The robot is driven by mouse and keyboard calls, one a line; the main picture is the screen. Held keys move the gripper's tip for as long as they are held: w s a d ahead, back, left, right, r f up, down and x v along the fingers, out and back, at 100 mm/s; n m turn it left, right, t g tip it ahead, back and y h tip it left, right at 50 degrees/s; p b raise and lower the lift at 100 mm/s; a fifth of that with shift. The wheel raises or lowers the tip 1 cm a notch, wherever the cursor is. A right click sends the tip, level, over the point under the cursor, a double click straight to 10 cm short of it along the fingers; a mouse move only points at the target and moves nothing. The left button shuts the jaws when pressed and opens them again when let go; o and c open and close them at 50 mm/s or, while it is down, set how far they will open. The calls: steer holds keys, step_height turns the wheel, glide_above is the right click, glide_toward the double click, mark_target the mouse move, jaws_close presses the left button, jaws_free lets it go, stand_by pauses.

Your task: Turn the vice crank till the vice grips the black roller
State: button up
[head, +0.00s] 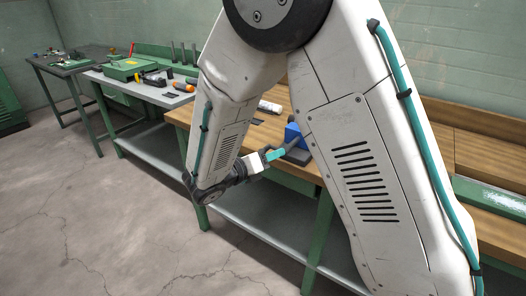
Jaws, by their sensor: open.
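A blue body (293,133), probably the vice, stands near the front edge of the wooden bench. It is mostly hidden behind my arm, with dark grey parts below it. I cannot make out the crank, the jaws or the black roller. My gripper (279,153), with a white body and a teal finger, points right, just in front of the dark grey parts at the bench edge. Its fingers are open and small in view. I cannot tell whether they touch anything.
The wooden bench (185,116) has green legs and a lower grey shelf (240,208). A white cylinder (269,106) lies on it. To the left, another bench holds a green case (127,69) and several tools. The cracked concrete floor (110,220) in front is clear.

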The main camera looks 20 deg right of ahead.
mark_target(264, 148)
steer(key=w+a+f+n+t, duration=0.4)
steer(key=a+n, duration=0.1)
steer(key=n, duration=0.1)
steer(key=shift+y, duration=0.3)
steer(key=x, duration=0.7)
steer(key=shift+w+d+r, duration=0.15)
steer(key=shift+d, duration=0.1)
steer(key=c, duration=0.9)
